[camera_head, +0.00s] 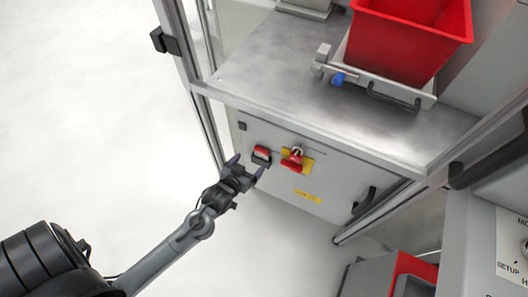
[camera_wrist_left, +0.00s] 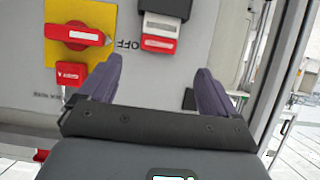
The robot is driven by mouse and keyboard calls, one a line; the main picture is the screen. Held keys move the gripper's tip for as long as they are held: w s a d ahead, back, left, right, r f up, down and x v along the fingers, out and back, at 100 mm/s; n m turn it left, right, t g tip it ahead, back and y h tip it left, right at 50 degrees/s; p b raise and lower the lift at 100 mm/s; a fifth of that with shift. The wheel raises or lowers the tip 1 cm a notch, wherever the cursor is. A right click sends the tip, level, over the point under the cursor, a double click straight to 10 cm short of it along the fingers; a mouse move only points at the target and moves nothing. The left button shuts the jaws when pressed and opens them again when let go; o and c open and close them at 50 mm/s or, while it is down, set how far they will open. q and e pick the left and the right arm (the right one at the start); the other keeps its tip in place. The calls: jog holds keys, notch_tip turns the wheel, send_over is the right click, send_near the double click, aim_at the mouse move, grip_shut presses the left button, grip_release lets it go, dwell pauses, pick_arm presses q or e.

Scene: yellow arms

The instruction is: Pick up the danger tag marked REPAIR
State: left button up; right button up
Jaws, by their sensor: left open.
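A black holder (camera_wrist_left: 168,6) on the cabinet front has red-and-white tags (camera_wrist_left: 158,35) sticking out of it. The tags also show in the head view (camera_head: 262,151). Their lettering is too small to read, so I cannot tell which is marked REPAIR. My left gripper (camera_head: 247,167) is open and empty in front of the cabinet, close to the holder. In the left wrist view, its two purple fingers (camera_wrist_left: 159,66) stand apart, with the tags beyond the gap between them. My right gripper is in neither view.
A red rotary switch on a yellow plate (camera_wrist_left: 60,45) is beside the holder, with a small red padlock-like piece (camera_wrist_left: 70,73) near it. The metal top (camera_head: 290,85) carries a red bin (camera_head: 405,45). A frame post (camera_head: 207,125) stands left of the cabinet. Open floor lies to the left.

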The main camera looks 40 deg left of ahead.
aim_at(260, 152)
pick_arm(q)
jog(key=b+x, duration=0.4)
jog(key=x, duration=0.3)
jog(key=shift+w+f, duration=0.3)
jog(key=shift+w, duration=0.35)
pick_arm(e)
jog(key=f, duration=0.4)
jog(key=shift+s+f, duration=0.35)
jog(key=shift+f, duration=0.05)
pick_arm(q)
jog(key=shift+s, duration=0.1)
jog(key=shift+c, duration=0.4)
jog(key=c, duration=1)
jog(key=shift+c, duration=0.2)
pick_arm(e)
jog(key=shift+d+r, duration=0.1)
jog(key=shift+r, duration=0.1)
